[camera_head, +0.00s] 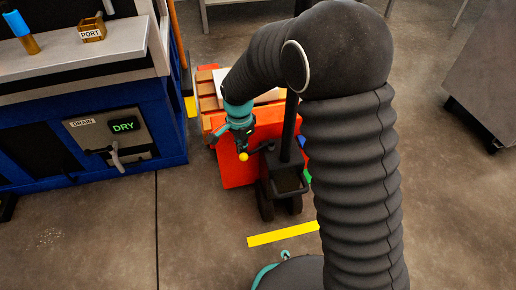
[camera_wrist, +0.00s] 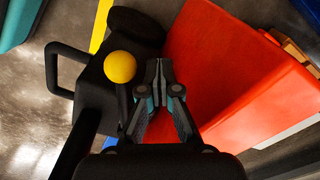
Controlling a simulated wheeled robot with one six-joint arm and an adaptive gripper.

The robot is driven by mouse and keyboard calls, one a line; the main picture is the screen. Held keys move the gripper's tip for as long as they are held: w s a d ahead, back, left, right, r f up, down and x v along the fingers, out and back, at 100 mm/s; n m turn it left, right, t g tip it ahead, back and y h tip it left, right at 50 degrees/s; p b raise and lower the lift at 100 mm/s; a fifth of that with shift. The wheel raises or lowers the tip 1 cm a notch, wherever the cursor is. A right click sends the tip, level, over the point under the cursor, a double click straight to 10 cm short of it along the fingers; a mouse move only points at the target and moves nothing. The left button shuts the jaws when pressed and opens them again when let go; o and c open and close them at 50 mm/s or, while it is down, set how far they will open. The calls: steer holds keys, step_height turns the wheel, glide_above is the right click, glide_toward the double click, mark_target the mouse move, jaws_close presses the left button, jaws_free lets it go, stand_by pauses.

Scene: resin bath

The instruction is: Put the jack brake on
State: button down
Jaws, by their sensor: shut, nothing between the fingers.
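The black jack (camera_head: 284,182) stands in front of a red block, with an upright post and dark wheels at its foot. A yellow ball knob (camera_head: 243,156) shows just below my gripper (camera_head: 241,142). In the wrist view the yellow knob (camera_wrist: 120,66) lies left of my gripper's fingertips (camera_wrist: 158,68), over the black jack body (camera_wrist: 95,92). I take the knob for the end of the brake lever; its arm is mostly hidden. My gripper is shut and empty, with the knob outside its fingers. I cannot tell whether they touch.
The red block (camera_head: 264,130) is by a wooden pallet (camera_head: 207,88), close to my gripper. A blue cabinet (camera_head: 170,125) with a lever and a "DRY" display stands left. A yellow floor stripe (camera_head: 283,234) lies in front of the jack. Open floor lies left of the stripe.

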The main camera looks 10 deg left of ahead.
steer(key=shift+f, duration=0.35)
steer(key=shift+s, duration=0.15)
